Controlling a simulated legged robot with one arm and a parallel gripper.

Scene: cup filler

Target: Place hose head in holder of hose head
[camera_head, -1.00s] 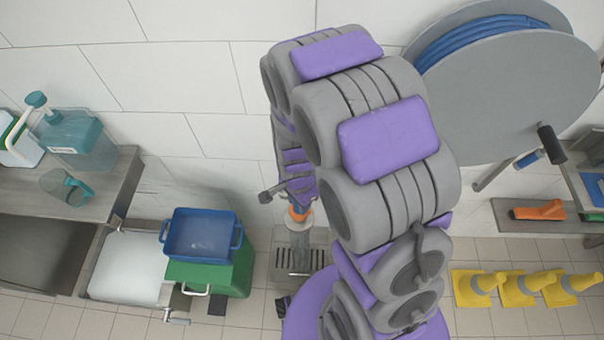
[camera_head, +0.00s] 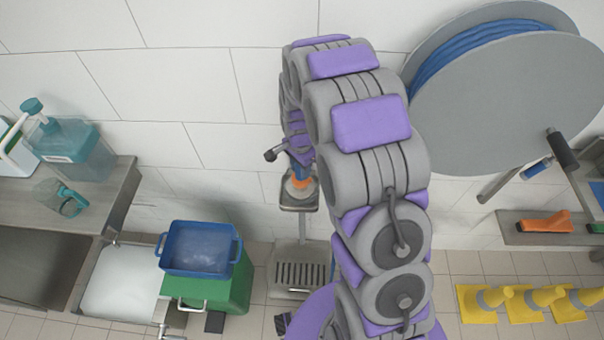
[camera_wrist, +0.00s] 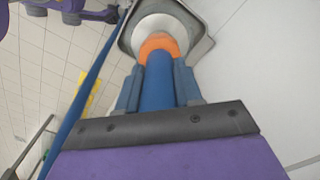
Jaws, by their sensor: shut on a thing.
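The hose head has a blue shaft, an orange collar and a pale grey cone; it shows in the head view (camera_head: 300,184) and the wrist view (camera_wrist: 158,44). My gripper (camera_wrist: 158,88) is shut on the blue shaft, one finger on each side. In the head view my gripper (camera_head: 300,160) is partly hidden by my arm. The metal holder (camera_head: 300,207) is a small shelf on an upright above a grated base. In the wrist view the cone lies over the holder's squarish rim (camera_wrist: 198,48). I cannot tell whether the cone rests in it.
A blue hose (camera_wrist: 92,82) runs along the left in the wrist view. A large hose reel (camera_head: 500,105) is at the right. A blue tub (camera_head: 200,262) stands on a green box (camera_head: 228,290) at left.

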